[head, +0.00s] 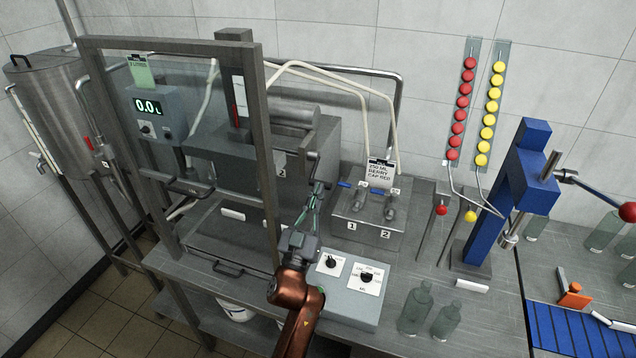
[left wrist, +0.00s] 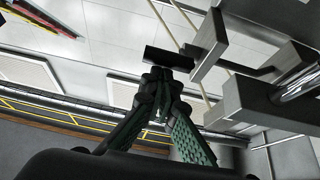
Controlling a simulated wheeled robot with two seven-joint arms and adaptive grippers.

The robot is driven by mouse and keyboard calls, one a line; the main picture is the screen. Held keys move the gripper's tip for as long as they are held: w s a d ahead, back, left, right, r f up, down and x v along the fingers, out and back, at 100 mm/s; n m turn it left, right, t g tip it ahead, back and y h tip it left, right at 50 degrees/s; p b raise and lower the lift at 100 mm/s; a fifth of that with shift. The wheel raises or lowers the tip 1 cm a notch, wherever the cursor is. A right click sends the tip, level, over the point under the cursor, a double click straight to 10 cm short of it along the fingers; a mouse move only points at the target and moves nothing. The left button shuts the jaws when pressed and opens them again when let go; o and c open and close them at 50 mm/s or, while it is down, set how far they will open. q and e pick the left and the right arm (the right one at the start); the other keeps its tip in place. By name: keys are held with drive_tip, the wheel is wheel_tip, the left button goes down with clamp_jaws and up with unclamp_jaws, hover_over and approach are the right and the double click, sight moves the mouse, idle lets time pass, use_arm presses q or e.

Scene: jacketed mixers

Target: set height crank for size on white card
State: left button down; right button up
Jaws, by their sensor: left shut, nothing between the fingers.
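The white card (head: 381,173) is clipped above the two-valve block; it seems to read "250 ML BERRY CAP RED", in small print. A dark crank (head: 313,157) sticks out at the right side of the grey filler housing (head: 262,150), behind the frame post. My left gripper (head: 317,188) points up just below the crank, its green fingers shut and empty. In the left wrist view the closed fingertips (left wrist: 162,78) lie close to a dark bar (left wrist: 169,58); I cannot tell whether they touch. My right gripper is not in view.
A clear guard with a grey frame (head: 268,180) stands left of my left arm. A control box with knobs (head: 348,290) lies right of it. Green bottles (head: 415,308), a blue capper stand (head: 528,165) and red and yellow cap racks (head: 466,110) are further right.

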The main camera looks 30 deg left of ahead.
use_arm(q)
drive_tip(key=shift+s, duration=0.1)
drive_tip(key=s+d, duration=0.2)
drive_tip(key=s, duration=1)
drive_tip(key=shift+s+f, duration=0.2)
drive_tip(key=shift+s, duration=0.2)
drive_tip(key=shift+d, duration=0.1)
